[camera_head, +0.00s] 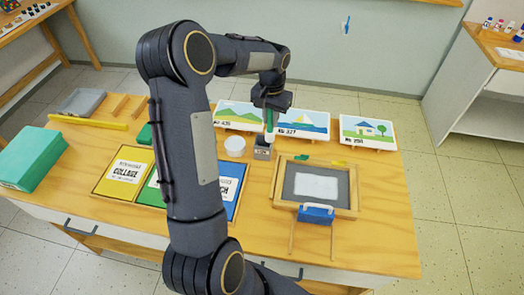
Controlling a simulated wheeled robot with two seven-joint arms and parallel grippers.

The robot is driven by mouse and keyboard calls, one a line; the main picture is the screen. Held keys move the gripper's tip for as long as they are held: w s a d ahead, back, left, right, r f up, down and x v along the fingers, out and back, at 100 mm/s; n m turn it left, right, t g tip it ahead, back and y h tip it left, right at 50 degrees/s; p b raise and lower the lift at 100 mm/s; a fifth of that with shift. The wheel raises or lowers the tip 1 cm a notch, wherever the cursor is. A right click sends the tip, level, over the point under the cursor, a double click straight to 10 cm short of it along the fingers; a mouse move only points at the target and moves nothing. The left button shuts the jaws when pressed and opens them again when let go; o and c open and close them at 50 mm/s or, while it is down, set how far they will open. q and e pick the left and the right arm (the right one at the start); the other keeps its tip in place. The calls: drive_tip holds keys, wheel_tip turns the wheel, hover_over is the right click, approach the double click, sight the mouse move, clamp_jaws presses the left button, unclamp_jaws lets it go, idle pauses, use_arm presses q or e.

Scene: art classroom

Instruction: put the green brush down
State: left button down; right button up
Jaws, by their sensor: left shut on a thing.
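My left gripper (270,106) is shut on the green brush (270,122) near the middle of the wooden table. The brush hangs roughly upright below the fingers, with a pale part at its lower end. A small grey holder (262,153) stands directly below it. I cannot tell whether the brush's lower end is inside the holder or just above or behind it. My left arm crosses the middle of the view and hides part of the table. My right gripper is not in view.
A white cup (235,146) stands left of the holder. Picture cards (368,132) stand behind. A framed screen (346,190) lies to the right. A yellow collage folder (124,174), teal box (32,158) and grey tray (80,101) are at left. The table's front right is clear.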

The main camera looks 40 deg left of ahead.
use_arm(q)
wheel_tip(320, 180, down, 10)
drive_tip(key=a+p, duration=0.2)
drive_tip(key=a, duration=0.1)
drive_tip(key=shift+w+r, duration=0.15)
drive_tip(key=shift+r, duration=0.1)
drive_tip(key=shift+f+b, duration=0.25)
drive_tip(key=shift+b, duration=0.1)
drive_tip(key=c, duration=1.3)
unclamp_jaws()
drive_tip(key=shift+r, duration=0.1)
